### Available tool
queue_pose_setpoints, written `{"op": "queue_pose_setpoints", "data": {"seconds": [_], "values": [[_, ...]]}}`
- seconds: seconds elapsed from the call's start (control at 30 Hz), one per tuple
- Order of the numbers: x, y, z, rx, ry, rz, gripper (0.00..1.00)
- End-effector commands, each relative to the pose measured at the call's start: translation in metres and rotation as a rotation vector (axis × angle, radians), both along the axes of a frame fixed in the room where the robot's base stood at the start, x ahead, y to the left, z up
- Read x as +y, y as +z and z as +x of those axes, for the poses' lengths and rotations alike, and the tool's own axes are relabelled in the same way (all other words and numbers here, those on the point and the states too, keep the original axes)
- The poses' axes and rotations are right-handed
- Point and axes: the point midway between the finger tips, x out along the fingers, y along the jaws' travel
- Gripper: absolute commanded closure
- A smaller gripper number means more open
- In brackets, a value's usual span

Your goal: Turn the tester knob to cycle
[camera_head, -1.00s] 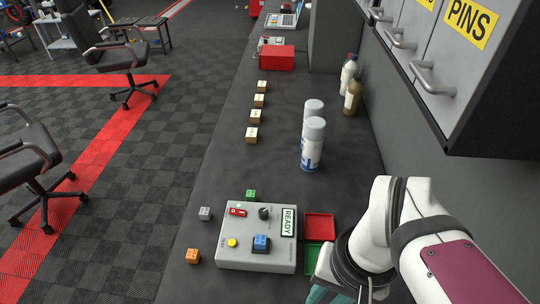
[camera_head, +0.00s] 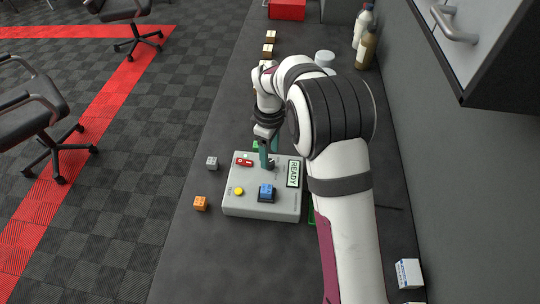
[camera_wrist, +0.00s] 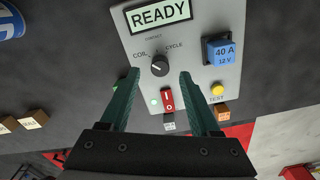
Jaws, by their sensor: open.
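The grey tester (camera_head: 262,207) sits on the dark bench. Its dark knob (camera_wrist: 159,65) shows in the wrist view below the labels COIL, CONTACT and CYCLE; its pale mark is too small to read surely. The panel's display (camera_wrist: 159,13) reads READY. My gripper (camera_wrist: 160,80) is open, pointing down at the tester, with its teal fingers to either side of the knob in the wrist view and no visible contact. In the head view my gripper (camera_head: 269,155) is at the knob and partly hides it.
The tester carries a blue 40 A relay (camera_wrist: 219,50), a yellow TEST button (camera_wrist: 218,88) and a red rocker switch (camera_wrist: 168,99) close to my fingers. Grey (camera_head: 212,163) and orange (camera_head: 200,203) cubes lie left of it. A wall cabinet (camera_head: 490,45) overhangs at right.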

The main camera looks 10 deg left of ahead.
Motion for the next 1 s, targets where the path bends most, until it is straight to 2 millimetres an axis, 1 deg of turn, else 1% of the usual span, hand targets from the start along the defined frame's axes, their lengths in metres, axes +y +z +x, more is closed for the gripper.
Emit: {"op": "queue_pose_setpoints", "data": {"seconds": [0.03,0.1,0.2,0.5,0.57,0.6,0.87,1.0], "values": [[0.000,-0.010,-0.001,0.003,0.000,-0.001,0.37],[0.000,-0.019,0.000,0.002,0.001,-0.002,0.37],[0.000,-0.027,0.000,0.000,0.000,0.000,0.37],[0.000,-0.031,0.000,-0.001,-0.001,0.000,0.37],[0.000,-0.030,0.000,-0.001,-0.001,0.000,0.46],[0.000,-0.030,0.000,-0.001,-0.001,0.000,0.53],[0.000,-0.030,0.000,-0.001,-0.001,0.000,1.00],[0.000,-0.030,0.000,-0.001,-0.001,0.000,1.00]]}}
